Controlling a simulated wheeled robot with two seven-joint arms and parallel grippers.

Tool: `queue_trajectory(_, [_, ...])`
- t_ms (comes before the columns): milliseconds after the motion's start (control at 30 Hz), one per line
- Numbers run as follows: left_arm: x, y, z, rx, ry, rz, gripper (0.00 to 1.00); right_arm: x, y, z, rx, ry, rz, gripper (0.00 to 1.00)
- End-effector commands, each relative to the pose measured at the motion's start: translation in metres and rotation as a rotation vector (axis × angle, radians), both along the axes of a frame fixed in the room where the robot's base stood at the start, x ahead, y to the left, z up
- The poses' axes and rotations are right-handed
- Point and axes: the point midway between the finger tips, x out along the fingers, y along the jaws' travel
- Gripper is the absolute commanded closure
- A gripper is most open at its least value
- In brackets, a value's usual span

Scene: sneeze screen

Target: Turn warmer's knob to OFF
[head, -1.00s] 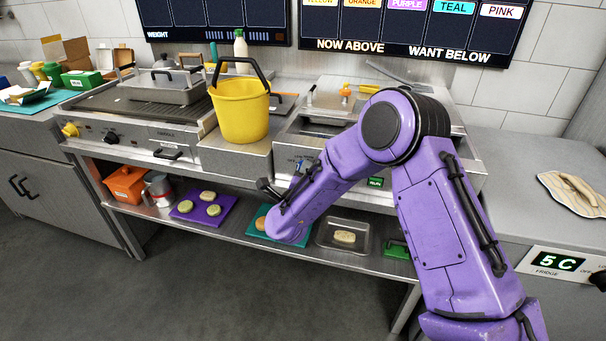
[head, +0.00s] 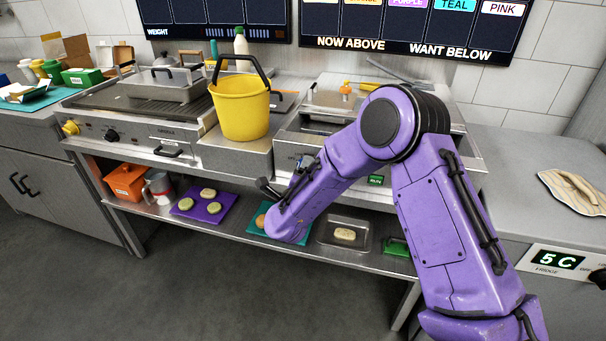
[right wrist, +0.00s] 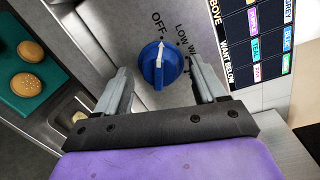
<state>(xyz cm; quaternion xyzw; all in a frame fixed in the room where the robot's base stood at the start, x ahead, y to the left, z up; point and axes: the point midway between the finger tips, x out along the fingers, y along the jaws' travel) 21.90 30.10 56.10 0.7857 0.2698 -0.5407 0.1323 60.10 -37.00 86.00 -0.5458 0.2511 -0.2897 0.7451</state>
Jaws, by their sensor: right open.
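The warmer's knob (right wrist: 158,66) is blue and round with a white pointer, on the steel front panel in the right wrist view. The pointer aims at the printed OFF label (right wrist: 157,23), or very close to it; LOW WARM lettering is to its right, partly cut by my finger. My right gripper (right wrist: 160,80) is open, one finger on each side of the knob; contact is not clear. In the head view my purple right arm (head: 440,220) covers much of the warmer (head: 292,140) front, and the gripper is mostly hidden. My left gripper is not in view.
A yellow bucket (head: 240,108) stands on the counter left of the warmer. The shelf below holds a purple board (head: 212,214), a teal board (head: 252,225) and a metal tray (head: 362,240). A griddle (head: 120,101) is further left.

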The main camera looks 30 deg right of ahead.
Motion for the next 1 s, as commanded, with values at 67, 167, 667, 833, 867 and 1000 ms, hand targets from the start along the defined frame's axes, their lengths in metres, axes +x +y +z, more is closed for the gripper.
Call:
queue_trajectory(67, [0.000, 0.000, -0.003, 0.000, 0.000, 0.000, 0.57, -0.008, 0.010, 0.000, 0.000, 0.000, 0.003, 0.30])
queue_trajectory(167, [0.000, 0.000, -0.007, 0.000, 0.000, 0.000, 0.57, -0.025, 0.027, 0.001, -0.001, 0.000, 0.005, 0.30])
queue_trajectory(667, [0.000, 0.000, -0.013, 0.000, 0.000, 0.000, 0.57, -0.072, 0.072, 0.005, -0.002, 0.001, 0.002, 0.30])
queue_trajectory(833, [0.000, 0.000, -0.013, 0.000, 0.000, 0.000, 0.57, -0.071, 0.072, 0.005, -0.001, 0.002, 0.001, 0.30])
queue_trajectory(867, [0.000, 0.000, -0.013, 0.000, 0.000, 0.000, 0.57, -0.071, 0.072, 0.005, -0.001, 0.002, 0.001, 0.30])
queue_trajectory(1000, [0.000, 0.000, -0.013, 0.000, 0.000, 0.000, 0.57, -0.071, 0.071, 0.005, -0.001, 0.002, 0.001, 0.30])
